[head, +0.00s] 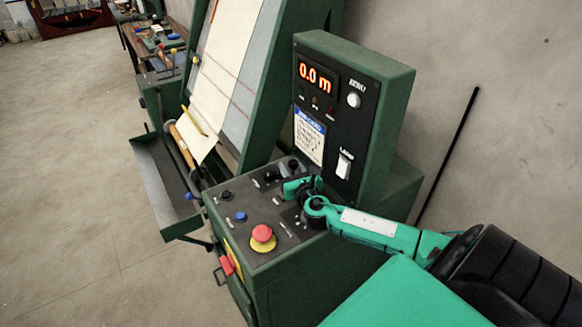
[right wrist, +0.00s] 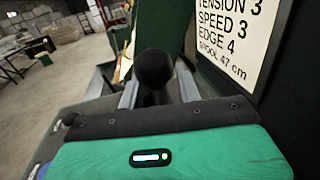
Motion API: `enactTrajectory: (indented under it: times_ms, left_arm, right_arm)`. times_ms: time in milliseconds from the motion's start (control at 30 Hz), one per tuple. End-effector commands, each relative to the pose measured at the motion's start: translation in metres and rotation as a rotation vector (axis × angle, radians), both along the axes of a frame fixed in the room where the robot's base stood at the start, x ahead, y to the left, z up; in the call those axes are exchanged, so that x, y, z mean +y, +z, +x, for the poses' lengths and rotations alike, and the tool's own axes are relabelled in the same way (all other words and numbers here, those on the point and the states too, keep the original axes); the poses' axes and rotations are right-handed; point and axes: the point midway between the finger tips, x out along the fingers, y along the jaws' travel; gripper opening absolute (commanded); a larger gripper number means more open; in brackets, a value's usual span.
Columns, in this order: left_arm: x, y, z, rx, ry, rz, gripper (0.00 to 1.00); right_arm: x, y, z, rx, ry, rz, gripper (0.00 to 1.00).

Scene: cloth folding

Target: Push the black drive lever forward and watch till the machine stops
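The black drive lever's round knob (right wrist: 153,69) stands upright between the two grey fingers of my right gripper (right wrist: 158,92) in the right wrist view. The fingers are apart, one on each side of the knob, with a narrow gap visible; contact lower down is hidden. In the head view my right gripper (head: 300,188) is over the back right of the control panel (head: 245,212) and hides most of the lever. Pale cloth (head: 226,65) lies on the sloped frame. My left gripper is not in view.
A red mushroom button (head: 262,233) on a yellow base and a blue button (head: 240,216) sit on the panel, left of my arm. The tall green display box (head: 385,90) stands close behind my gripper. A black rod (head: 447,155) leans on the wall. Open floor lies left.

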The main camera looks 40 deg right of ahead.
Motion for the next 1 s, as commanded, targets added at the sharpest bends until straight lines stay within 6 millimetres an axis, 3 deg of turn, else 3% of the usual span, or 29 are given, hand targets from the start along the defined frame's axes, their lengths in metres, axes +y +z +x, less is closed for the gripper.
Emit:
enactTrajectory:
  times_ms: [167,367,633,1000]
  left_arm:
    - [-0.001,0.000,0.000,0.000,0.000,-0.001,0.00]
    - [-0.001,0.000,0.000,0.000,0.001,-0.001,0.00]
    - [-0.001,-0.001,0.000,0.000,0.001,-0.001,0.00]
    - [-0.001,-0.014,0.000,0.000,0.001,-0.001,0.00]
  right_arm:
    - [0.000,0.000,0.000,0.000,0.000,0.000,0.34]
    - [0.000,0.000,0.000,0.000,0.000,0.000,0.00]
    - [-0.004,-0.001,-0.001,-0.003,-0.001,0.030,0.00]
    - [-0.044,-0.014,-0.005,-0.039,-0.002,0.354,0.00]
